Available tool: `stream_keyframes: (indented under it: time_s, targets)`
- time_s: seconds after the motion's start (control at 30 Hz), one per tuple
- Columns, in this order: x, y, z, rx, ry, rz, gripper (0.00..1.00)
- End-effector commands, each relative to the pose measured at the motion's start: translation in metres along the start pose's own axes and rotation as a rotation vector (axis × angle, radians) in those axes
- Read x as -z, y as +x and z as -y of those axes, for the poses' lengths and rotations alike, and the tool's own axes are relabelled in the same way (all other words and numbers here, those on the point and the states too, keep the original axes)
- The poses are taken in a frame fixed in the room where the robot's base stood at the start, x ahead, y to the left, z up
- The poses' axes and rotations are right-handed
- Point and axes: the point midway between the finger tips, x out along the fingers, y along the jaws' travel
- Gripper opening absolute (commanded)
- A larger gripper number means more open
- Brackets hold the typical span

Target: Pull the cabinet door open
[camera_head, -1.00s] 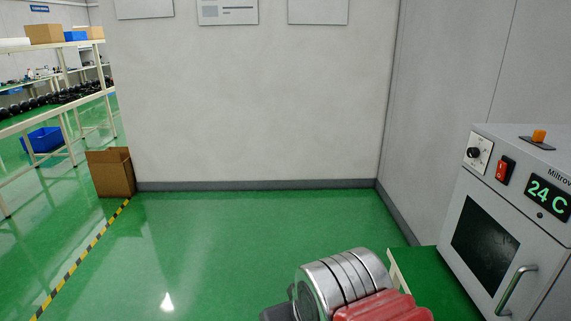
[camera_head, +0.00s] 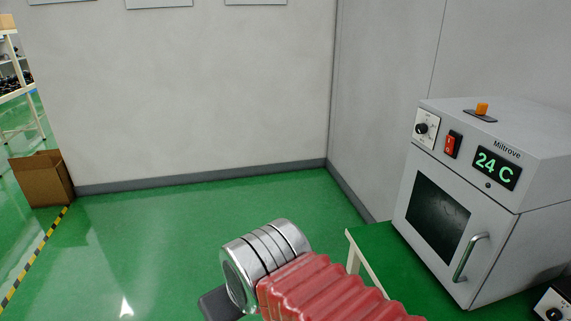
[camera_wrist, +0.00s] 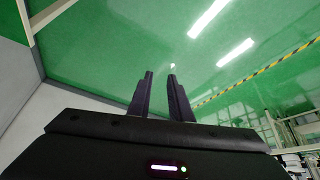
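The grey cabinet (camera_head: 545,178), marked Miltrove, stands at the right in the head view. Its door (camera_head: 400,225) has a dark window (camera_head: 437,219) and looks shut. A silver upright bar handle (camera_head: 471,257) is on the door's right side. My arm, with silver rings and a red bellows, shows at the bottom middle, left of the cabinet and apart from it. In the wrist view my gripper (camera_wrist: 160,75) has its two dark fingers apart with nothing between them. The cabinet handle is not recognisable in the wrist view.
The cabinet stands on a green-topped table (camera_head: 368,245) with a pale frame. A knob (camera_head: 421,128), a red switch (camera_head: 452,145) and a 24 C display (camera_head: 495,168) are above the door. A cardboard box (camera_head: 41,179) stands at the left. The green floor (camera_head: 170,240) between is clear.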

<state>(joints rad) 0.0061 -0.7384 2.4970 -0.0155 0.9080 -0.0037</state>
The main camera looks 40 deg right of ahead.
Motion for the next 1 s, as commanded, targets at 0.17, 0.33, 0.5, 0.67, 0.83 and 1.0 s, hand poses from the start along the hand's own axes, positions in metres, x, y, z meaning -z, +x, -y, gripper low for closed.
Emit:
stream_keyframes:
  time_s: [0.17, 0.33, 0.5, 0.67, 0.83, 1.0]
  targets:
    - [-0.010, 0.015, -0.024, -0.077, -0.040, 0.099, 0.18]
    - [-0.030, 0.032, -0.068, -0.194, -0.109, 0.268, 0.18]
    - [-0.052, 0.042, -0.116, -0.303, -0.188, 0.457, 0.18]
    - [-0.072, 0.044, -0.160, -0.388, -0.263, 0.641, 0.18]
    - [-0.090, 0.041, -0.205, -0.460, -0.348, 0.837, 0.18]
    - [-0.105, 0.036, -0.248, -0.516, -0.438, 1.032, 0.18]
